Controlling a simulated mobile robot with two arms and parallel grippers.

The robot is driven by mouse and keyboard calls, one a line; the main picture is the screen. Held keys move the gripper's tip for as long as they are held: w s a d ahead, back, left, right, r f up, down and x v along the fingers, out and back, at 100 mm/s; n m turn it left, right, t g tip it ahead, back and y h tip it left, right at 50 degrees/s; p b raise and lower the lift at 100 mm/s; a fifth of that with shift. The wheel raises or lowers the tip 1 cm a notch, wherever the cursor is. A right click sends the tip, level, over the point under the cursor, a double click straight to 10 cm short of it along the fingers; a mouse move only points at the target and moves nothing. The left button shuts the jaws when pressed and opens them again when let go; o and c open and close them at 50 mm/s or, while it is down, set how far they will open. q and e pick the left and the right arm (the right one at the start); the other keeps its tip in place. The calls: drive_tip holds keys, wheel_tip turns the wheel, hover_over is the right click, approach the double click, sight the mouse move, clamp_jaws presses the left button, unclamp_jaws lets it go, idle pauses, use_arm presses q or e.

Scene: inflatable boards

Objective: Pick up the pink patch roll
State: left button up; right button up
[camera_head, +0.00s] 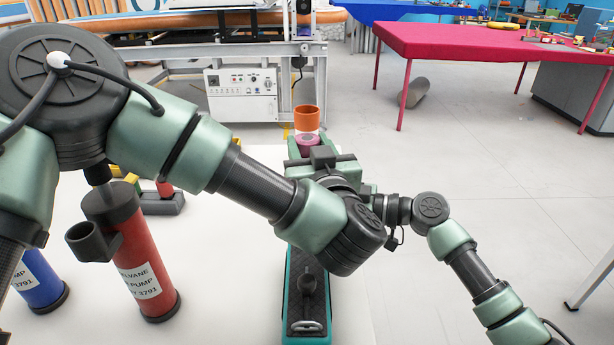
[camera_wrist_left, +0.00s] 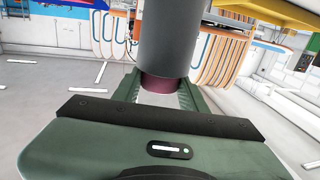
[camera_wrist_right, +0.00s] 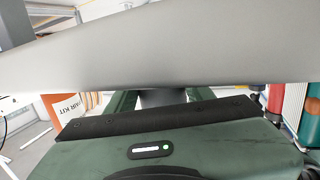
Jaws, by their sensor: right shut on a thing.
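The pink patch roll (camera_head: 307,140) is on the narrow teal-edged bench in the head view, just in front of an orange cup. My left gripper (camera_head: 308,146) is at it, with a green finger on each side. In the left wrist view the roll (camera_wrist_left: 160,84) shows dark pink between the open fingers, partly hidden by a grey cylinder (camera_wrist_left: 168,40). I cannot tell whether the fingers touch it. My right gripper (camera_wrist_right: 165,100) is shut on a grey thing, mostly hidden behind a wide grey bar (camera_wrist_right: 180,48). In the head view my left arm hides most of it.
A red pump (camera_head: 150,270) and a blue pump (camera_head: 38,280) stand on the white table at left. The orange cup (camera_head: 306,118) is just beyond the roll. A pink-topped table (camera_head: 470,42) stands at back right.

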use_arm(q)
clamp_jaws()
drive_tip(key=shift+r, duration=0.1)
